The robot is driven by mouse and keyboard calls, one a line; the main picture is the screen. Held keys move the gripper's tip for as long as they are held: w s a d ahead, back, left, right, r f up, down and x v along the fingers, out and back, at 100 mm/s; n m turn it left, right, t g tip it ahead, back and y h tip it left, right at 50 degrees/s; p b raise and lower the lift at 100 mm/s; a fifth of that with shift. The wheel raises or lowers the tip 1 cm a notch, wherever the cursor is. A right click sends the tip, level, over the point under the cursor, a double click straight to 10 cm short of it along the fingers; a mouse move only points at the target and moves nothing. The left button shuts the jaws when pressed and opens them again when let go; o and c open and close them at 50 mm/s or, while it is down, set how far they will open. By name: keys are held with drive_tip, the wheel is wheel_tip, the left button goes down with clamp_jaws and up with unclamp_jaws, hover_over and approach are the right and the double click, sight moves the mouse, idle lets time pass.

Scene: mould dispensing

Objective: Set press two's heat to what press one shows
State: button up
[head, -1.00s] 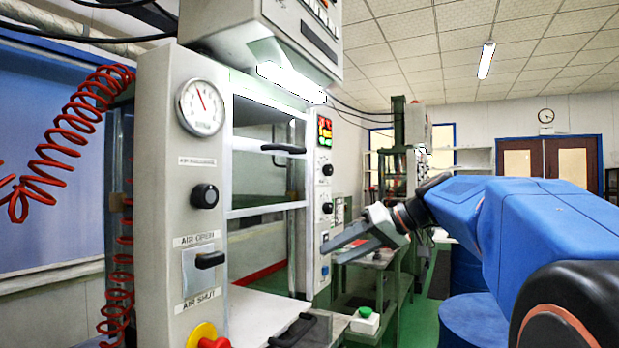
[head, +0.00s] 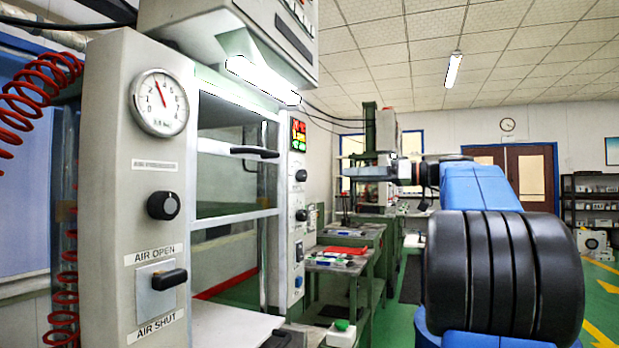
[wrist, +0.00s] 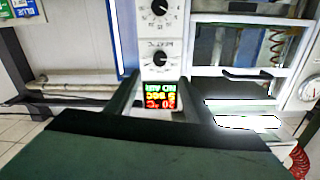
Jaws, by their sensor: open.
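A grey press stands close in the head view, with a narrow control panel (head: 297,215) on its right post. The panel carries a lit display (head: 298,135) and dark knobs, the upper one (head: 301,175) just below it. In the wrist view, upside down, the display (wrist: 160,96) appears to read 20 °C, 5 SEC and NO AIR. A knob (wrist: 160,58) with a HEAT °C label sits beside it. My gripper (head: 346,172) is open and empty, right of the panel; its fingers (wrist: 159,95) frame the display in the wrist view. Which press this is, I cannot tell.
A pressure gauge (head: 159,103), an air knob (head: 163,205) and an air lever (head: 169,279) are on the left post. Green machinery (head: 377,150) and a bench (head: 335,262) stand behind.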

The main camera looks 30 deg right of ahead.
sight(305, 176)
drive_tip(key=x, duration=1.4)
drive_tip(key=shift+w+a, duration=0.25)
drive_tip(key=c, duration=1)
